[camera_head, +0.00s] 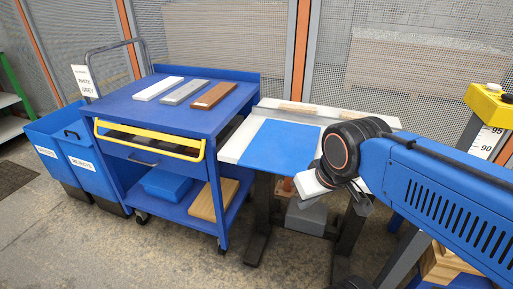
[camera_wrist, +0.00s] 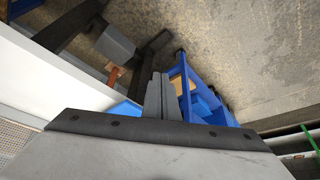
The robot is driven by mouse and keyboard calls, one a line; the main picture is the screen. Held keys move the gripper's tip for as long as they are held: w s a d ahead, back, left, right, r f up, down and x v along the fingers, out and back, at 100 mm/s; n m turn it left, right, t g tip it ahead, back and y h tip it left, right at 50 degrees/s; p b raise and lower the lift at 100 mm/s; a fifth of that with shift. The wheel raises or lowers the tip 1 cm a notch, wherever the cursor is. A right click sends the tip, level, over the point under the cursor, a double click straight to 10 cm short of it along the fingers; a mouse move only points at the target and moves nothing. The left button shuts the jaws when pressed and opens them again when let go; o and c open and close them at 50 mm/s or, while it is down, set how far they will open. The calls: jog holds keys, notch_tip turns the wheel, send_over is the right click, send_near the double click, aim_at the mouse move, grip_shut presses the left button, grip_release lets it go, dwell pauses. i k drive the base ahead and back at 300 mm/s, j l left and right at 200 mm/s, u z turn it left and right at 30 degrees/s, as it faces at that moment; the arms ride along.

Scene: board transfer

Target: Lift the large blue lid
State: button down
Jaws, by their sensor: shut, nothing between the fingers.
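No part is plainly marked as the large blue lid. Blue candidates in the head view are a flat blue panel (camera_head: 279,146) on the white table, a blue box (camera_head: 167,184) on the cart's lower shelf, and the blue bins (camera_head: 84,157) at the left. My gripper shows in the wrist view (camera_wrist: 161,92), its two fingers shut together and empty. In the head view my wrist is beside the white table's right part, and the fingertips cannot be made out. A blue corner, probably the panel, shows beside the fingers in the wrist view (camera_wrist: 125,109).
A blue cart (camera_head: 146,109) with a yellow handle (camera_head: 150,143) carries white (camera_head: 158,88), grey (camera_head: 186,92) and brown (camera_head: 214,95) boards. The white table (camera_head: 237,140) stands close right of it. A yellow-topped post (camera_head: 488,103) is at the right. Floor is clear in front.

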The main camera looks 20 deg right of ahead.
aim_at(285, 149)
jog(key=k+l+z, duration=0.25)
jog(key=l+u, duration=0.25)
jog(key=k+l+u, duration=0.25)
jog(key=l, duration=0.15)
jog(key=l+u, duration=0.2)
jog(key=k+l, duration=0.05)
jog(key=l, duration=0.05)
